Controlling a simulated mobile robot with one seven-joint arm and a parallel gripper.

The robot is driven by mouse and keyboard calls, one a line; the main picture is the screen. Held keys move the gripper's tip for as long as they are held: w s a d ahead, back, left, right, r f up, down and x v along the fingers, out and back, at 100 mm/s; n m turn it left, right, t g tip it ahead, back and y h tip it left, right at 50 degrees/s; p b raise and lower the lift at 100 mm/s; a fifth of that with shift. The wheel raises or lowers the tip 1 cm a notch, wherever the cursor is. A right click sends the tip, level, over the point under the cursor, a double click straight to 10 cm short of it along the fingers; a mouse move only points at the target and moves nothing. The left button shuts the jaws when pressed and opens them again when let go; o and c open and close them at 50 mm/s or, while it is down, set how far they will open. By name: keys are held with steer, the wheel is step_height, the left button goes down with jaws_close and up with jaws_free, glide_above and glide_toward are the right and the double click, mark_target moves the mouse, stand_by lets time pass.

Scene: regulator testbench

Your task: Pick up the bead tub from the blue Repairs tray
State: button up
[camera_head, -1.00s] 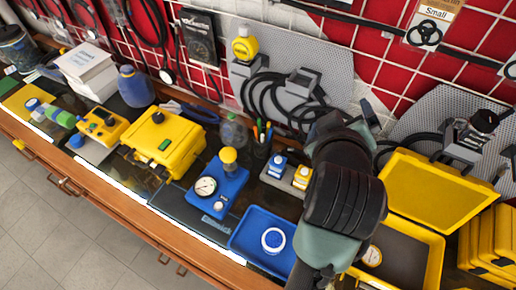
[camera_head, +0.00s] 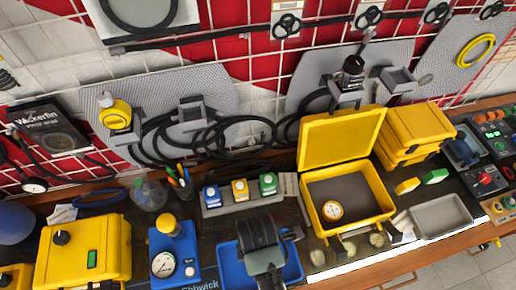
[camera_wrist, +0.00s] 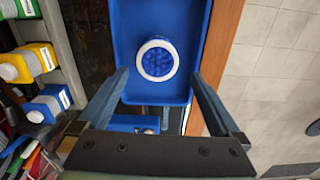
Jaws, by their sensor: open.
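The bead tub (camera_wrist: 157,60) is a round white-rimmed tub filled with blue beads, seen from above in the wrist view. It sits inside the blue tray (camera_wrist: 130,18), towards the end nearest my gripper. My gripper (camera_wrist: 160,76) is open and empty, with its two fingers spread to either side of the tub in the picture. I cannot tell the height of the fingertips above the tub. In the head view my arm covers much of the blue tray (camera_head: 228,262) and hides the tub and the fingertips.
A rack with blue, yellow and green bottles (camera_head: 240,189) stands behind the tray. A blue block with a gauge (camera_head: 173,262) is to the left, and an open yellow case (camera_head: 346,200) is to the right. The wooden counter edge (camera_wrist: 222,45) runs close beside the tray.

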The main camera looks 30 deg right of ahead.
steer(key=shift+w+d+f+p, duration=0.1)
steer(key=shift+f+p, duration=0.1)
steer(key=shift+f, duration=0.9)
steer(key=shift+s+d+f+p, duration=0.15)
steer(key=shift+f+p, duration=0.1)
steer(key=shift+f, duration=0.9)
steer(key=shift+w+d+f+p, duration=0.1)
steer(key=shift+w+f+p, duration=0.1)
steer(key=shift+f, duration=0.9)
steer(key=shift+c, duration=0.3)
steer(key=c, duration=1.3)
steer(key=shift+c, duration=0.2)
steer(key=shift+r, duration=0.1)
